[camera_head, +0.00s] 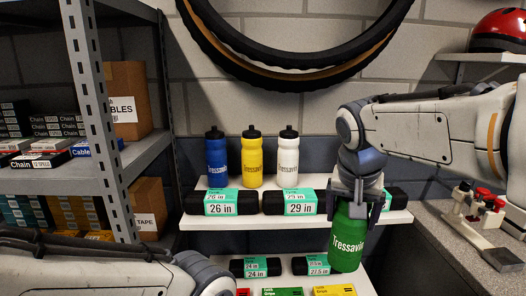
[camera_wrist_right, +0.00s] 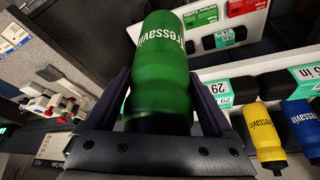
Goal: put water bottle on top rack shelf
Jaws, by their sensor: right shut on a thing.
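A green water bottle (camera_head: 348,240) is held upright by my right gripper (camera_head: 352,205), which is shut around its upper part. In the right wrist view the bottle (camera_wrist_right: 160,75) sits between the two fingers of the gripper (camera_wrist_right: 165,95). In the head view it hangs at the front right of the white rack, overlapping the shelf edges. The top rack shelf (camera_head: 240,222) holds a blue bottle (camera_head: 216,158), a yellow bottle (camera_head: 252,160) and a white bottle (camera_head: 288,157) in a row. My left arm shows at the lower left; its gripper is out of view.
Black tube boxes (camera_head: 220,203) with green labels line the front of the top shelf. A lower shelf (camera_head: 300,281) holds more boxes. A grey metal shelf unit (camera_head: 100,120) stands left. A counter with a red-and-white clamp tool (camera_head: 472,212) is at right. A tire (camera_head: 290,78) hangs above.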

